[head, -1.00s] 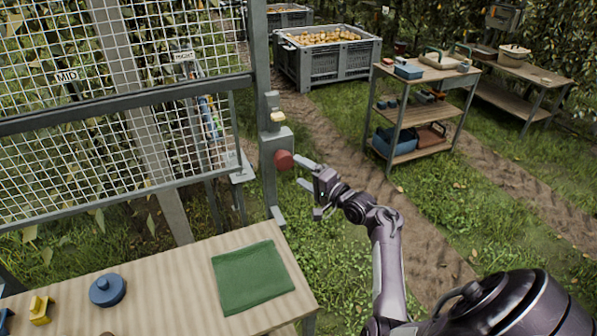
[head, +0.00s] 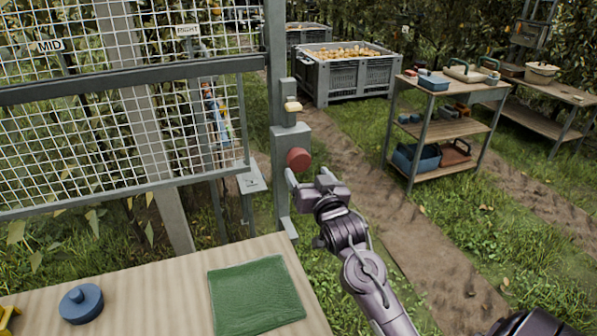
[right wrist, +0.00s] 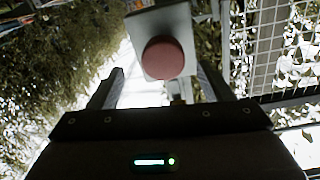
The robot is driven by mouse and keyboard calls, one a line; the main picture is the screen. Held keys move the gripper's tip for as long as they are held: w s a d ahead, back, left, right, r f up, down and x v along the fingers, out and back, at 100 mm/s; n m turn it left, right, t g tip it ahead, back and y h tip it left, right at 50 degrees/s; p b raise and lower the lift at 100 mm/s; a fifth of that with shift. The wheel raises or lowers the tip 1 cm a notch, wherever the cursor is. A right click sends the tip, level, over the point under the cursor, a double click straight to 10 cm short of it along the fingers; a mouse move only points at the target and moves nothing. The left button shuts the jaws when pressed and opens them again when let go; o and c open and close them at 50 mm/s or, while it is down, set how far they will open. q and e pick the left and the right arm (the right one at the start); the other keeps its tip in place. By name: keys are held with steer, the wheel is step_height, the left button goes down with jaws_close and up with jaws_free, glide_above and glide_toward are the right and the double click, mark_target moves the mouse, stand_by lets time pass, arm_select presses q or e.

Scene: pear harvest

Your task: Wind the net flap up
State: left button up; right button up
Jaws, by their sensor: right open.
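The net flap (head: 120,78) is a white mesh panel with grey bars, at the left of the head view. A grey post at its right side carries a grey box (head: 285,143) with a round red knob (head: 299,158) on it. The red knob is also in the right wrist view (right wrist: 164,58), near the top middle. My right gripper (head: 308,176) is open and empty just below and in front of the knob. In the wrist view its two fingers stand either side of the knob, apart from it. My left gripper is not in view.
A table (head: 150,270) in front bears a green cloth (head: 257,295) and a blue round lidded thing (head: 81,303). A shelf cart (head: 450,130) stands at the right, with a crate of pears (head: 345,75) behind. Grass and a dirt path lie open right of the post.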

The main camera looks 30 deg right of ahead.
mark_target(300, 164)
steer(key=shift+s+a+f, duration=0.2)
steer(key=shift+a+f, duration=0.05)
steer(key=shift+a, duration=0.1)
steer(key=shift+r, duration=0.15)
steer(key=shift+w+r, duration=0.2)
steer(key=shift+w, duration=0.05)
steer(key=p+x, duration=0.1)
steer(key=x, duration=0.5)
steer(key=shift+p, duration=0.35)
steer(key=shift+w+d+f, duration=0.1)
steer(key=shift+w+d, duration=0.05)
steer(key=shift+w, duration=0.1)
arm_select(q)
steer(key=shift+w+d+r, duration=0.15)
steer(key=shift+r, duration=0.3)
arm_select(e)
steer(key=shift+c, duration=0.3)
